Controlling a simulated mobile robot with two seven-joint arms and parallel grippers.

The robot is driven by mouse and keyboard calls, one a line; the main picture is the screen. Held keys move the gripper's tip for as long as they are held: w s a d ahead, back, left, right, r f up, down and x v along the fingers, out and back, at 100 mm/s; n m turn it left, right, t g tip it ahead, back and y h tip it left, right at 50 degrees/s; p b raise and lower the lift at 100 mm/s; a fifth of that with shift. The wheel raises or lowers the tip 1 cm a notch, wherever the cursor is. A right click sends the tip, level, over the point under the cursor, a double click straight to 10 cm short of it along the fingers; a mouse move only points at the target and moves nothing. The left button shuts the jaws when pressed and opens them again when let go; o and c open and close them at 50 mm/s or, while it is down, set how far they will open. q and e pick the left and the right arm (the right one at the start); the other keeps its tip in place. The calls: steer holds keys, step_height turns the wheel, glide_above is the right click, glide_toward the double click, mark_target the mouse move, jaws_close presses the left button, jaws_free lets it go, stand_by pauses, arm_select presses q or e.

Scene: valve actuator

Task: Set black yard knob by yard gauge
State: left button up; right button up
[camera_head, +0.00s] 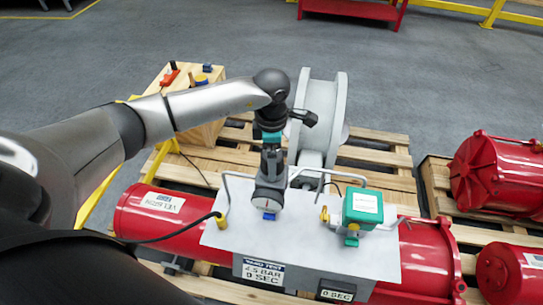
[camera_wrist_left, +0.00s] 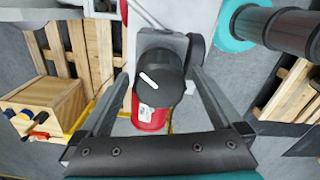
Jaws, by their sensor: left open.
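The black knob (camera_wrist_left: 160,78) is round with a white line mark, in front of a grey housing in the left wrist view. Its mark slants toward the upper left. My left gripper (camera_wrist_left: 165,85) is open, its fingers on either side of the knob with gaps showing. In the head view my left gripper (camera_head: 271,160) points down over the grey unit and hides the knob. The yard gauge (camera_head: 269,196) is just below it, with a pale face too small to read. My right gripper is out of view.
A grey plate (camera_head: 300,240) lies over a red cylinder (camera_head: 165,220) on wooden pallets. A white flanged wheel (camera_head: 320,110) is behind. A wooden box (camera_head: 195,100) stands back left.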

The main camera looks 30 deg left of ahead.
arm_select(q)
steer(key=shift+f, duration=0.2)
steer(key=c, duration=1.3)
steer(key=shift+n, duration=0.3)
steer(key=n, duration=0.2)
steer(key=shift+n, duration=2.2)
